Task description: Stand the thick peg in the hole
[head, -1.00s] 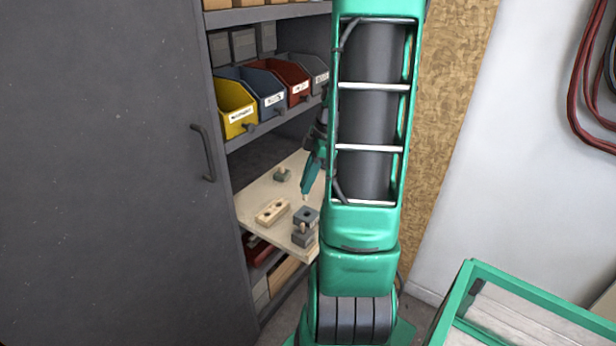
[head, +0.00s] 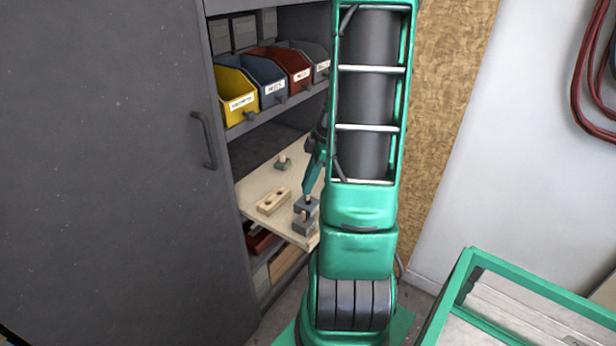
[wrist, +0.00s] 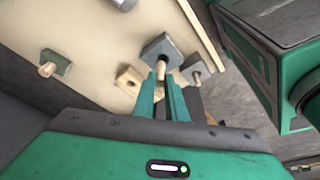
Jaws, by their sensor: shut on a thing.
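My gripper (head: 308,190) is shut on a light wooden peg, which shows between the fingertips in the wrist view (wrist: 161,70). The peg is upright over a grey square block (head: 313,207), which also shows in the wrist view (wrist: 153,46). Its lower end is at the block's top, around the hole. The fingers hide part of it, and I cannot tell how far it is in.
A wooden block with holes (head: 273,201) lies to the left. A grey block with a peg (head: 304,228) stands close in front, and another (head: 283,162) farther back. All sit on a pale shelf board (head: 256,186). A grey cabinet door (head: 100,150) is at left.

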